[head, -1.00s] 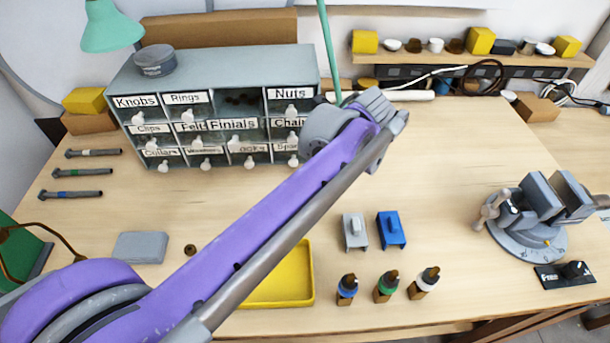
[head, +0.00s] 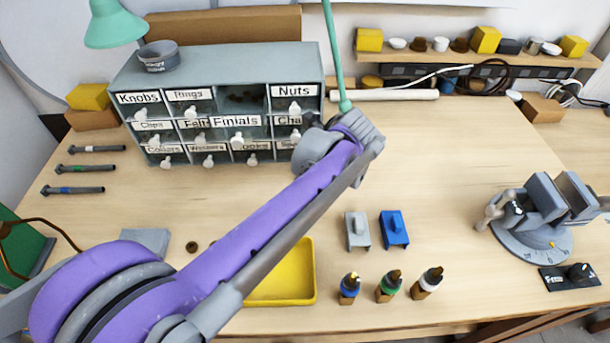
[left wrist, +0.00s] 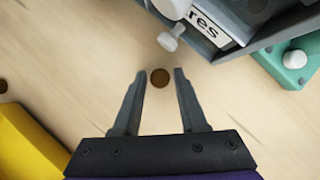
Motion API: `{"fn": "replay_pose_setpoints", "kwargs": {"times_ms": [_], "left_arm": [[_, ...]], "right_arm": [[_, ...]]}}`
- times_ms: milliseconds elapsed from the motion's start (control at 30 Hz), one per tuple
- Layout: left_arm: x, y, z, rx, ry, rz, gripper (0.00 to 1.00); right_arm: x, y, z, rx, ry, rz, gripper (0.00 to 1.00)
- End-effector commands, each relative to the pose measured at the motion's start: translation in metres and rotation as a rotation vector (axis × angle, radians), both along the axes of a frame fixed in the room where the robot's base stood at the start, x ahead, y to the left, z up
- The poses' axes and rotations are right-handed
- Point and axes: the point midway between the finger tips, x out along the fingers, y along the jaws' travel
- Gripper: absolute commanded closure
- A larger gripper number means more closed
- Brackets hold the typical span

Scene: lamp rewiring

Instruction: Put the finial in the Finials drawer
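The left gripper (left wrist: 162,72) is open in the left wrist view. A small round brown piece (left wrist: 160,77), likely the finial, shows between its fingertips with a gap on both sides; its height relative to the fingers is unclear. In the head view my arm hides this piece and the fingers. The Finials drawer (head: 233,121) is pulled out of the grey cabinet (head: 222,62), with dark brown pieces visible inside. The right gripper is in neither current view.
A yellow tray (head: 290,280) lies in front of my arm. A small brown piece (head: 192,246) lies left of it. Grey (head: 357,231) and blue (head: 393,229) blocks and several bottles stand to the right. The green lamp pole (head: 334,55) rises beside the cabinet.

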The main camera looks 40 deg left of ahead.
Motion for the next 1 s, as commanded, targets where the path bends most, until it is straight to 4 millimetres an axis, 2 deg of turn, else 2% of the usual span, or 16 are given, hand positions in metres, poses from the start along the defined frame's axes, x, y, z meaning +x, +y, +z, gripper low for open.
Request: {"fn": "replay_pose_setpoints", "kwargs": {"times_ms": [33,200,567,733,867,1000], "left_arm": [[0.0,0.0,0.0,0.0,0.0,0.0,0.69],[0.0,0.0,0.0,0.0,0.0,0.0,1.0],[0.0,0.0,0.001,0.0,0.0,0.0,1.0],[0.0,0.0,0.009,0.0,0.0,0.0,1.0],[0.0,0.0,0.026,0.0,0.0,0.0,1.0],[0.0,0.0,0.059,0.0,0.0,0.0,1.0]], "right_arm": [[0.0,0.0,0.0,0.0,0.0,0.0,0.4],[0.0,0.0,0.0,0.0,0.0,0.0,0.4],[0.0,0.0,0.0,0.0,0.0,0.0,0.4],[0.0,0.0,0.001,0.0,0.0,0.0,0.4],[0.001,0.0,0.003,0.0,-0.001,0.0,0.4],[0.001,0.0,0.007,0.0,-0.003,0.0,0.4]]}}
